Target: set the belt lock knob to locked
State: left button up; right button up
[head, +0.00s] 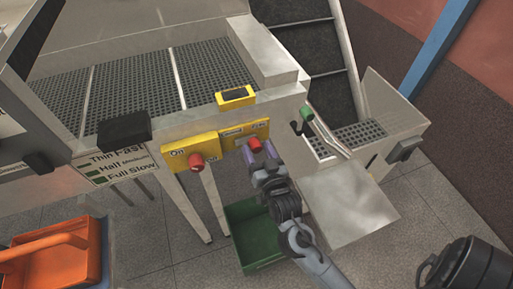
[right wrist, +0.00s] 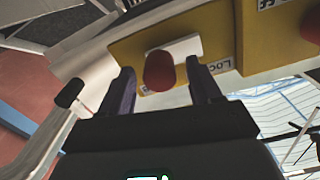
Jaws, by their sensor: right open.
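The belt lock knob (head: 255,145) is a red knob on a yellow plate (head: 231,141) on the front of the grey machine. In the right wrist view the red knob end (right wrist: 159,71) has a pale bar behind it. Part of a label starting "Loc" shows on the yellow plate (right wrist: 130,50) beside my right finger. My right gripper (head: 258,154) is open, with its two dark fingers on either side of the knob. The right wrist view (right wrist: 160,84) shows gaps between the fingers and the knob. My left gripper is not in view.
A second red knob (head: 196,162) sits on the yellow plate to the left. A green-tipped lever (head: 307,114) stands to the right of the belt lock knob. A green bin (head: 253,235) stands on the floor below. An orange bin (head: 60,259) is at lower left.

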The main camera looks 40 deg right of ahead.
jog(key=shift+w+d, duration=0.25)
jog(key=shift+w, duration=0.4)
grip_shut()
